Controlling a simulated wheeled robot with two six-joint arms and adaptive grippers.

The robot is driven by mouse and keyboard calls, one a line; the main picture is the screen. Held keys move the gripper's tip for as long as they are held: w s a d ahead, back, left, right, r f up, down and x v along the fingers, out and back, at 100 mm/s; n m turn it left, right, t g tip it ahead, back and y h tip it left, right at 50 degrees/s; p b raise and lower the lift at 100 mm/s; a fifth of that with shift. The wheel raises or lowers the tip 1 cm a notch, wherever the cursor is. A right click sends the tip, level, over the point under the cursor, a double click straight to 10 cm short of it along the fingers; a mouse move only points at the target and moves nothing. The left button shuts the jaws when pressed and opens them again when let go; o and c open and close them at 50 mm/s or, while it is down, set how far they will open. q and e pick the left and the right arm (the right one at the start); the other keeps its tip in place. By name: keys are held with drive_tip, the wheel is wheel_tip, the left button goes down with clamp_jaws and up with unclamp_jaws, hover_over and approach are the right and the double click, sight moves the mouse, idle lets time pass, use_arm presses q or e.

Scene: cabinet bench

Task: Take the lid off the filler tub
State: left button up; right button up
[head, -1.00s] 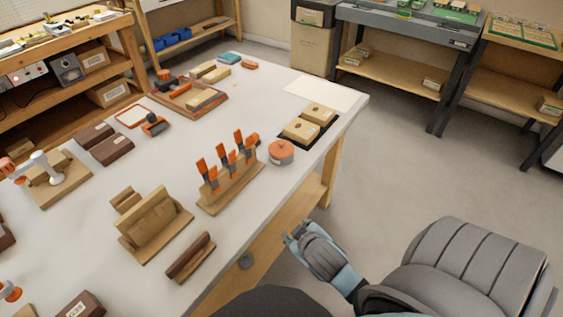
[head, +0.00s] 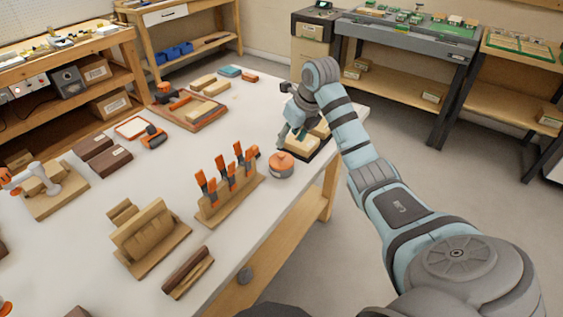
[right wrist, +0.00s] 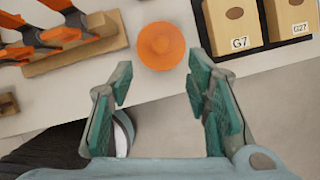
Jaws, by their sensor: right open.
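The filler tub (head: 281,171) is a small round grey tub near the right edge of the bench. Its orange lid (head: 281,160) with a raised knob sits on top. In the right wrist view the lid (right wrist: 160,46) shows from above, ahead of the fingertips and between their lines. My right gripper (head: 290,134) is open and empty, above the bench just behind the tub in the head view. Its two green-padded fingers (right wrist: 160,85) stand wide apart in the right wrist view, clear of the lid. My left gripper is not in view.
A wooden rack (head: 230,200) with several orange-handled tools stands left of the tub. Wooden blocks marked G7 (right wrist: 232,22) and G27 (right wrist: 290,18) lie on a dark tray right of it. The bench edge is close to the tub.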

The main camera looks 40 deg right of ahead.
sight(282, 154)
drive_tip(key=b+x, duration=0.1)
drive_tip(key=x, duration=0.8)
drive_tip(key=shift+w+f, duration=0.1)
drive_tip(key=c, duration=0.9)
